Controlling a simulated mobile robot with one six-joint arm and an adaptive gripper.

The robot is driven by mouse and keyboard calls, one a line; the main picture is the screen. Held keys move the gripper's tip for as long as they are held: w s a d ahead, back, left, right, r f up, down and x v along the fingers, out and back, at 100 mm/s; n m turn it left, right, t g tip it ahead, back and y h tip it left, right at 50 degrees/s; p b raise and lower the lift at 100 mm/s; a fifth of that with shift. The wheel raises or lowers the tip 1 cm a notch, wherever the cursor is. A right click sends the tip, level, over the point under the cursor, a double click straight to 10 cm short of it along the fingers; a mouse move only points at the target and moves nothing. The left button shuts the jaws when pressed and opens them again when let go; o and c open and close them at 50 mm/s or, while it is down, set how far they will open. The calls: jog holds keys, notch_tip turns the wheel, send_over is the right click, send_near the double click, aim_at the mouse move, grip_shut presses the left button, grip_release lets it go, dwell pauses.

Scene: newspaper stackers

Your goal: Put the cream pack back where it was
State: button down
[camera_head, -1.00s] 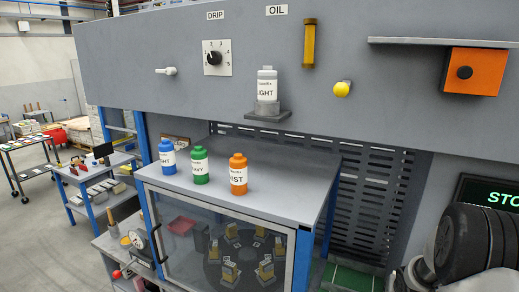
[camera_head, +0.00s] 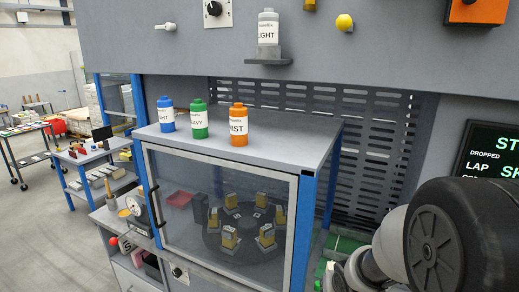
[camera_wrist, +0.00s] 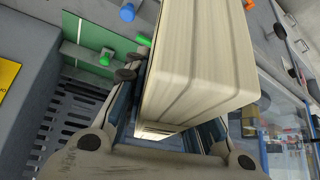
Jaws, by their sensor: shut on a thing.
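The cream pack (camera_wrist: 200,62) fills the upper middle of the wrist view as a large pale block with ridged, layered sides. My gripper (camera_wrist: 168,128) is shut on it, with a finger on either side of its near end. The pack's far end runs out of the top of the picture. In the head view neither the pack nor my gripper can be made out; only part of my arm shows at lower right. The place the pack came from cannot be told from these frames.
Blue (camera_head: 166,114), green (camera_head: 199,119) and orange (camera_head: 238,124) bottles stand on a glass-fronted cabinet (camera_head: 290,158). A white bottle (camera_head: 268,28) stands on a small ledge above. A green panel (camera_wrist: 88,45) with pegs lies left of the pack. A side table (camera_head: 85,155) stands at left.

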jog(key=s+a+f+n+b, duration=0.1)
jog(key=s+a+f+b, duration=0.1)
jog(key=s+a, duration=0.2)
jog(key=shift+a+y+b, duration=0.3)
jog(key=shift+a, duration=0.45)
jog(key=shift+f, duration=0.1)
